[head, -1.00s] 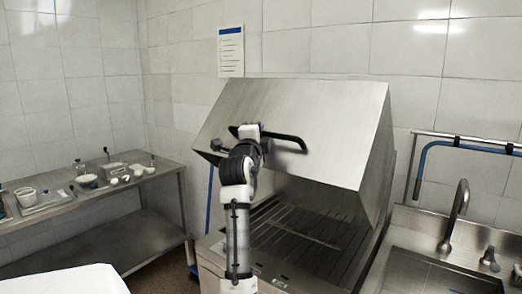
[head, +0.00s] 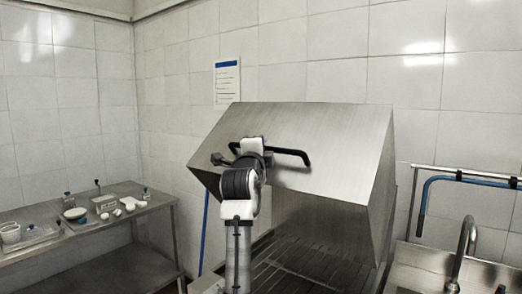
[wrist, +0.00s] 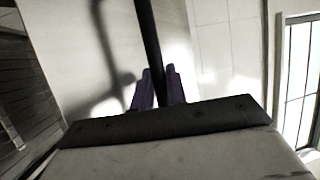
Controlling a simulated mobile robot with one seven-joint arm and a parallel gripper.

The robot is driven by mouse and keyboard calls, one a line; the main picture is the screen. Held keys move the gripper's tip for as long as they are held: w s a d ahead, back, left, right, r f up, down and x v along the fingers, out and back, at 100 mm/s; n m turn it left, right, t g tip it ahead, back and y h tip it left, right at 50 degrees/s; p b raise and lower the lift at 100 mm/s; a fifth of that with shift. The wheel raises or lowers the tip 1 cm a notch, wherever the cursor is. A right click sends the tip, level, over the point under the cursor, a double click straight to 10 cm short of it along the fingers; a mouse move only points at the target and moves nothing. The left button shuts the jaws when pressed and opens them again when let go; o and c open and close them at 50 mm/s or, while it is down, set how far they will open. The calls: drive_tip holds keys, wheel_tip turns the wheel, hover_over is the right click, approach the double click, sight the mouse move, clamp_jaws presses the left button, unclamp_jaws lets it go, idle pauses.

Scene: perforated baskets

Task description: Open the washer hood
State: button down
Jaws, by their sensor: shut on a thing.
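The washer hood (head: 340,140) is a large brushed-metal cover in the middle of the head view. It is tilted up, with a gap between its front lower edge and the slatted washer bed (head: 310,268). A black bar handle (head: 292,153) runs across its front face. My arm rises in front of the hood and hides the handle's middle. In the wrist view, my gripper (wrist: 160,90) has its two purple fingers closed on the dark handle bar (wrist: 147,35), one on each side. The fingertips are hidden in the head view.
A metal table (head: 100,232) with cups and small items stands at the left. A sink (head: 440,262) with a tap (head: 467,240) and a blue hose (head: 425,195) are at the right. A tiled wall with a paper notice (head: 227,82) is close behind the hood.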

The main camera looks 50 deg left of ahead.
drive_tip(key=c, duration=1.4)
unclamp_jaws()
drive_tip(key=shift+f, duration=0.1)
drive_tip(key=b+v, duration=0.6)
drive_tip(key=v, duration=0.8)
